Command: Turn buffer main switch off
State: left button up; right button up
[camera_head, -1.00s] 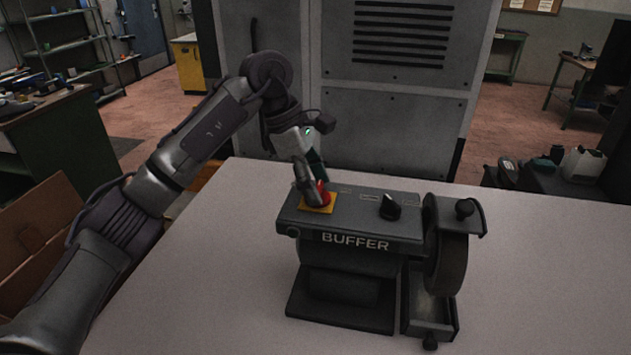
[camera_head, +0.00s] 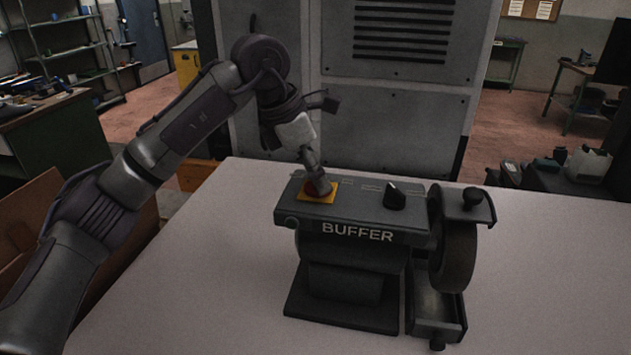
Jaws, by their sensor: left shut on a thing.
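The dark grey buffer (camera_head: 350,268) stands on the light table, with the word BUFFER on its front. On its top left is a red switch (camera_head: 313,190) on a yellow square plate (camera_head: 329,196). My left gripper (camera_head: 318,186) reaches down onto the red switch and is shut on it, hiding most of it. A black knob (camera_head: 395,196) sits on the buffer's top, right of the switch. A wheel (camera_head: 460,252) is on the buffer's right end. My right gripper is not in view.
The light table (camera_head: 545,270) is clear to the right of the buffer. A large grey cabinet (camera_head: 400,115) stands behind the table. A cardboard box (camera_head: 25,225) is at the left. Containers (camera_head: 588,163) stand beyond the table at the right.

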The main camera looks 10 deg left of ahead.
pick_arm(q)
jog(key=shift+s+n+t+y+b, duration=0.1)
jog(key=shift+n+t+y+b, duration=0.35)
jog(key=shift+n+b, duration=0.85)
jog(key=shift+n, duration=0.5)
jog(key=o, duration=1.2)
jog(key=shift+c, duration=0.2)
jog(key=shift+r, duration=0.1)
jog(key=v, duration=1.1)
jog(key=shift+s+r, duration=0.2)
jog(key=shift+r, duration=0.15)
jog(key=shift+a, duration=0.1)
